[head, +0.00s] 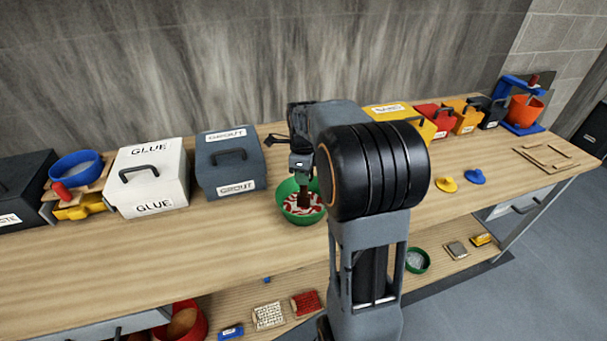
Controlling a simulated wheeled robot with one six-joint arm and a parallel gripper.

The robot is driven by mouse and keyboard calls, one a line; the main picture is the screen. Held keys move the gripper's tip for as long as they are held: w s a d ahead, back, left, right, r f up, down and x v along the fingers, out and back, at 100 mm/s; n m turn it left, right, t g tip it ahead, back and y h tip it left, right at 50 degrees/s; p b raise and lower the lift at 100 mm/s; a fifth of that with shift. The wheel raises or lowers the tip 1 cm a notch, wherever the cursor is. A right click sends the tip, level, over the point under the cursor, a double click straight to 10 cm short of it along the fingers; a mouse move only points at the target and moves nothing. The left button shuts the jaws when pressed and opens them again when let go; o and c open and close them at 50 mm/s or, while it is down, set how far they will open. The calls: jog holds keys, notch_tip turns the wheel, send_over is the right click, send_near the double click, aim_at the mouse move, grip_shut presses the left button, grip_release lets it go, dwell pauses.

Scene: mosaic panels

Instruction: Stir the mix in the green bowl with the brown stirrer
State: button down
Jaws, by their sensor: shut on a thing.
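The green bowl (286,213) stands on the wooden workbench, just left of my arm. A red and white mix (296,211) shows inside it. My gripper (302,178) is over the bowl and shut on the brown stirrer (304,198). The stirrer points down into the bowl, and its lower end is at the mix. How deep it reaches I cannot tell. My arm hides the right side of the bowl and the bench behind it.
A grey-blue grout box (230,170) and a white glue box (150,185) stand left of the bowl. Yellow (412,118), red and other boxes stand at the back right. The workbench (200,245) is bare in front of the bowl. A lower shelf holds small items.

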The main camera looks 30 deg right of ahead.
jog(key=shift+f, duration=0.3)
jog(key=shift+r, duration=0.1)
dwell(0.8)
jog(key=shift+w, duration=0.1)
dwell(0.4)
